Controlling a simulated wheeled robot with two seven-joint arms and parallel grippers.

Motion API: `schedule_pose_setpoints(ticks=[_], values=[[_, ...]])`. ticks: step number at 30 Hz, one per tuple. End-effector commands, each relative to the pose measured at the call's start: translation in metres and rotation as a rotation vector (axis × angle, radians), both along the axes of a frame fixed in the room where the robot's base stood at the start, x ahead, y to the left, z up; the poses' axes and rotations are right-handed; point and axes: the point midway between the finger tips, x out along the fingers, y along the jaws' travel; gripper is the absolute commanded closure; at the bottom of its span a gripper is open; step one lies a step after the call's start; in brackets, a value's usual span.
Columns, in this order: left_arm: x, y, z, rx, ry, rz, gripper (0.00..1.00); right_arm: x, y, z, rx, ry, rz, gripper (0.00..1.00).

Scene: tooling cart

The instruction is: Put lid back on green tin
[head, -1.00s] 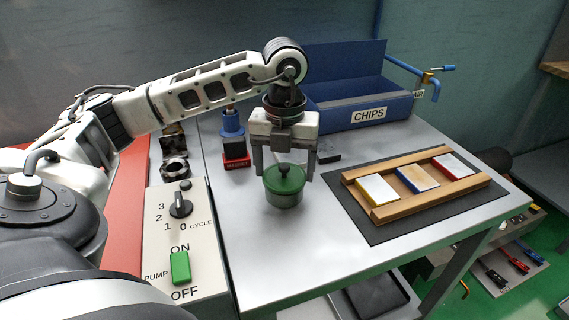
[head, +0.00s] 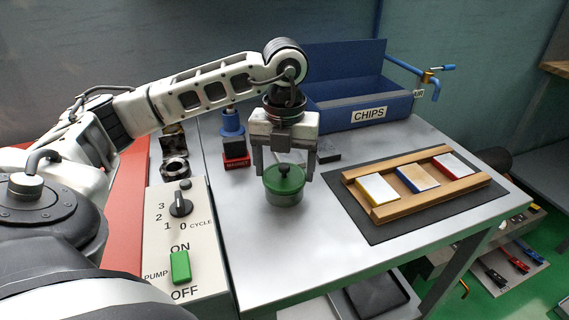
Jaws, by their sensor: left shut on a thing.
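The green tin (head: 285,200) stands upright on the grey cart top, left of the dark mat. The round green lid (head: 284,184) with a dark knob is at the top of the tin. I cannot tell whether it is fully seated. My left gripper (head: 284,173) points straight down over the tin, with one finger on each side of the lid, and is shut on the lid. The far side of the lid and tin is hidden. My right gripper is not in view.
A wooden rack (head: 430,188) with several coloured blocks lies on the dark mat (head: 375,233). A blue chips bin (head: 335,119) stands behind. A red magnet block (head: 236,162) and the pump control panel (head: 210,242) are to the left. The cart top in front is clear.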

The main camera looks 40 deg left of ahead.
Motion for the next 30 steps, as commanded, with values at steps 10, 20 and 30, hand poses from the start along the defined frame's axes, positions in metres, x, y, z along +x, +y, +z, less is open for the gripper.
schedule_pose_setpoints(ticks=[10, 20, 30], values=[[0.0, -0.0002, -0.0017, -0.001, -0.001, 0.0, 0.45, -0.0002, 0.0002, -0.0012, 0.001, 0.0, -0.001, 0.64], [0.0, -0.0002, -0.0022, 0.0, 0.0, 0.0, 0.45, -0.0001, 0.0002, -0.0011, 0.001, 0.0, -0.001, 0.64], [0.0001, -0.0001, -0.0021, 0.0, 0.0, 0.0, 0.0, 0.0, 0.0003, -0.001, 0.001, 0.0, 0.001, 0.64]])
